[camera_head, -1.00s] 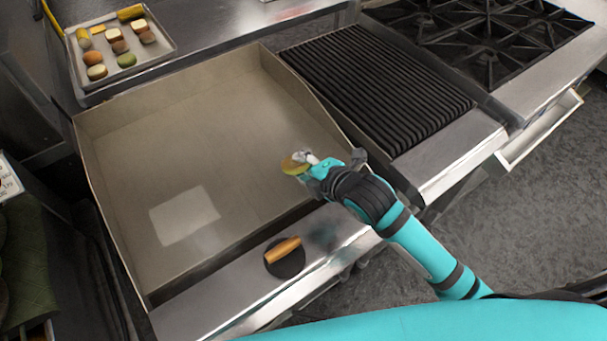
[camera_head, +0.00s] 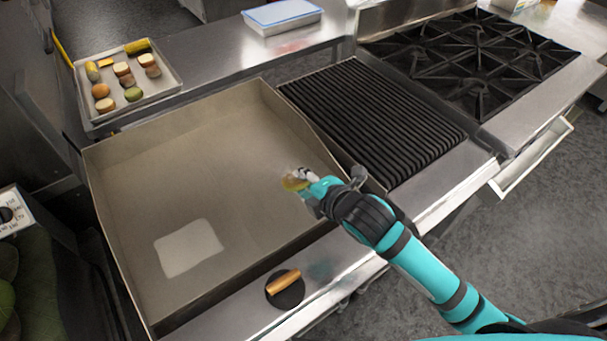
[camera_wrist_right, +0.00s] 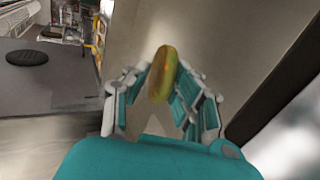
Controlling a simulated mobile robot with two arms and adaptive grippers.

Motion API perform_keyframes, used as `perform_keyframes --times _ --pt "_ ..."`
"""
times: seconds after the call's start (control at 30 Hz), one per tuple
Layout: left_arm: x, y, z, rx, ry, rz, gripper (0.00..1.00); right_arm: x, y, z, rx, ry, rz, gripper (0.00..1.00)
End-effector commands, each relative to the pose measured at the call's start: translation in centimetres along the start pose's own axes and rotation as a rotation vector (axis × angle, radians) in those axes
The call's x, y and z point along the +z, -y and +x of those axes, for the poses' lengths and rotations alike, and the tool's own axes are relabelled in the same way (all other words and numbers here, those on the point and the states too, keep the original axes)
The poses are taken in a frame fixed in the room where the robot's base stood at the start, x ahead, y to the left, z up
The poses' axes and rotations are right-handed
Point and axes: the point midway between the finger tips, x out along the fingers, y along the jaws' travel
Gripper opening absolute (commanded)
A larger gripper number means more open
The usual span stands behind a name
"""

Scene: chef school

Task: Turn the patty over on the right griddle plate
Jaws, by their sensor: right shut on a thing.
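My right gripper (camera_head: 306,181) is over the right front part of the flat griddle plate (camera_head: 200,160), near its right wall. It is shut on a round yellow-brown piece, which looks like the patty (camera_head: 292,184). In the right wrist view, the patty (camera_wrist_right: 162,74) stands on edge between the two fingers of the right gripper (camera_wrist_right: 165,90). I cannot tell whether its lower edge touches the plate. My left gripper is out of view.
A black ribbed grill (camera_head: 370,120) lies right of the plate, with a burner stove (camera_head: 470,60) beyond. A tray (camera_head: 155,95) of food pieces stands at the back left. The plate's middle is clear.

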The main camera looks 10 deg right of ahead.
Motion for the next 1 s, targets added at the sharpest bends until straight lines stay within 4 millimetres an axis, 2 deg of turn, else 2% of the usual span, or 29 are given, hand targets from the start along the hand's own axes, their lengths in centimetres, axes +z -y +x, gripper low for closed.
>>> perform_keyframes --times 0.03,0.2,0.33,0.5,0.67,1.0 --pt "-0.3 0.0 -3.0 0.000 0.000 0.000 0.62 0.1 -1.4 -0.9 -0.001 0.009 -0.016 0.00" --pt "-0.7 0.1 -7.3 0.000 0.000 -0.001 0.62 0.2 -1.9 -1.7 0.016 0.032 -0.085 0.00" --pt "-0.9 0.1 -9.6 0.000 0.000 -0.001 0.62 -0.2 -1.9 -2.2 0.027 0.038 -0.135 0.00" --pt "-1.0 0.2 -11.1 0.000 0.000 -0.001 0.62 -0.5 -1.5 -2.6 0.035 0.038 -0.176 0.00" --pt "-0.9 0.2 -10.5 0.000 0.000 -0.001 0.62 -0.7 -1.0 -2.4 0.048 0.041 -0.198 0.00" --pt "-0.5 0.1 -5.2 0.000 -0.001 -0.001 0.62 -0.8 -0.5 -1.4 0.144 0.080 -0.301 0.00"
